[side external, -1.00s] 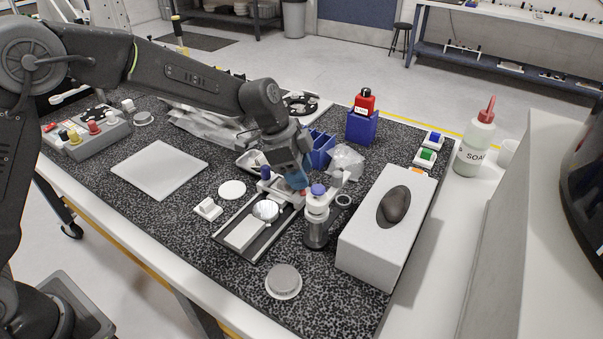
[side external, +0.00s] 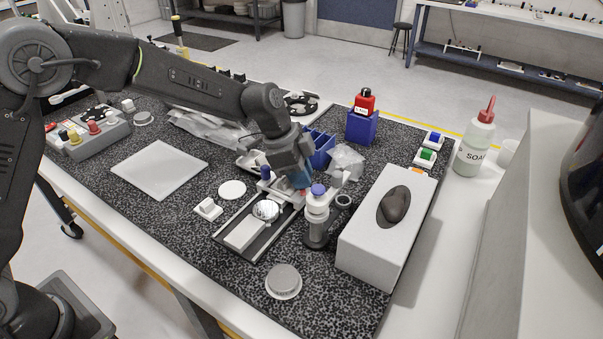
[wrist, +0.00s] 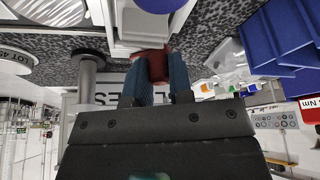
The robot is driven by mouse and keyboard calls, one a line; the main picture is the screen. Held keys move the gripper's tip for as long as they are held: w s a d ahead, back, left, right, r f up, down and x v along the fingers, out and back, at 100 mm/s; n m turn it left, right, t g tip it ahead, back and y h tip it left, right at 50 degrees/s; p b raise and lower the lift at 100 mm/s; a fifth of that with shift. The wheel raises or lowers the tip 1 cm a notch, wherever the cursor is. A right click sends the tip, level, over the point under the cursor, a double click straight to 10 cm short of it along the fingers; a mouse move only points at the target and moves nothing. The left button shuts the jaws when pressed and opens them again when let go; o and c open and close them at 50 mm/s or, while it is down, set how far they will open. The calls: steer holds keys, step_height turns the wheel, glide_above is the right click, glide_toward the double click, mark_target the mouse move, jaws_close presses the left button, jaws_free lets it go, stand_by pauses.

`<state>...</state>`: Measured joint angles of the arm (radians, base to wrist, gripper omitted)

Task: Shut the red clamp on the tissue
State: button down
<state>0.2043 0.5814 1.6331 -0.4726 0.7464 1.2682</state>
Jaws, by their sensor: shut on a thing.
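The red clamp (wrist: 152,60) shows in the wrist view between the blue fingertips of my gripper (wrist: 155,82), which are shut on it. In the side view my gripper (side external: 301,184) is at the far right end of the mirror fixture, and only a small red part of the clamp (side external: 303,193) shows by the fingertips.
A white box with a dark oval (side external: 362,235) is further right. Blue bins (side external: 321,148) and a clear crumpled bag (side external: 346,160) lie behind. A white pad (side external: 159,169) lies left.

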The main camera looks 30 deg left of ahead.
steer(key=shift+s+a+n+t, duration=0.15)
steer(key=shift+n+t, duration=0.15)
steer(key=shift+n, duration=0.4)
steer(key=c, duration=1)
jaws_free()
steer(key=shift+c, duration=0.2)
steer(key=v, duration=1.3)
steer(key=shift+r, duration=0.45)
